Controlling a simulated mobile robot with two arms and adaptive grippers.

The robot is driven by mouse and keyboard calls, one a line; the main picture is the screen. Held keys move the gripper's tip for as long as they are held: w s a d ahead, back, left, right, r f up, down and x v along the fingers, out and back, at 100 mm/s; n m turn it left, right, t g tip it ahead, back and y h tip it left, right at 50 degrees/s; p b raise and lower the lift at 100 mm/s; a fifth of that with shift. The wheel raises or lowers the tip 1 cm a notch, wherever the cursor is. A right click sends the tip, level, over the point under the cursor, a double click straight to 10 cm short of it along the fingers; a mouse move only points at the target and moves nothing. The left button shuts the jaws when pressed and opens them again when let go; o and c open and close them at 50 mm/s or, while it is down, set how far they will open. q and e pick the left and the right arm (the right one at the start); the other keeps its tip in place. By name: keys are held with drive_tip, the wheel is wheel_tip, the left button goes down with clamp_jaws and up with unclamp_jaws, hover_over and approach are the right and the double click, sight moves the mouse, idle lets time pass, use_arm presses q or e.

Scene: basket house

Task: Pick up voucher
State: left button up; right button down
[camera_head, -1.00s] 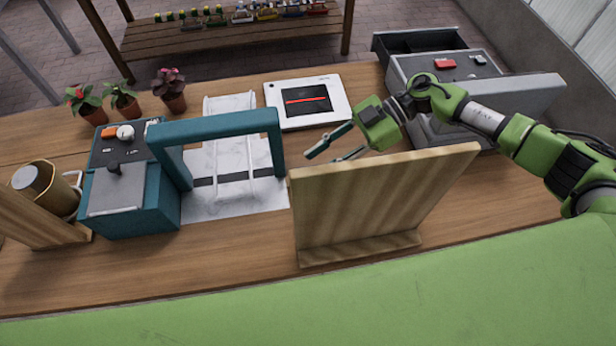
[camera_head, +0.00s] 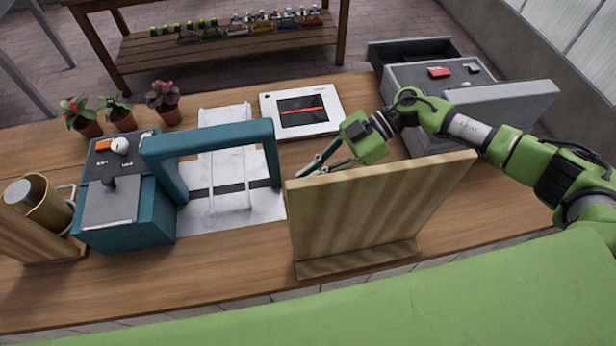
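I cannot make out a voucher in the head view. My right gripper (camera_head: 315,172) comes in from the right and points left, just behind the top left corner of an upright wooden board (camera_head: 370,222). Its two fingers are apart and I see nothing between them. The lower finger is partly hidden by the board, and so is the table behind it. My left gripper is not in view.
A teal machine (camera_head: 125,215) with an arch stands left of the board, over a white marbled sheet (camera_head: 240,203). A white tablet-like device (camera_head: 330,125) lies behind. Potted plants (camera_head: 120,112) stand back left. A grey drawer unit (camera_head: 410,80) is back right.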

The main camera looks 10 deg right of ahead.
drive_tip(key=shift+w+r+b, duration=0.1)
drive_tip(key=shift+r+b, duration=0.25)
drive_tip(key=shift+r, duration=0.2)
drive_tip(key=w+r+b, duration=0.7)
drive_tip(key=w+r, duration=0.5)
drive_tip(key=w, duration=0.1)
drive_tip(key=shift+w+d, duration=0.3)
drive_tip(key=shift+w, duration=0.1)
drive_tip(key=shift+d, duration=0.1)
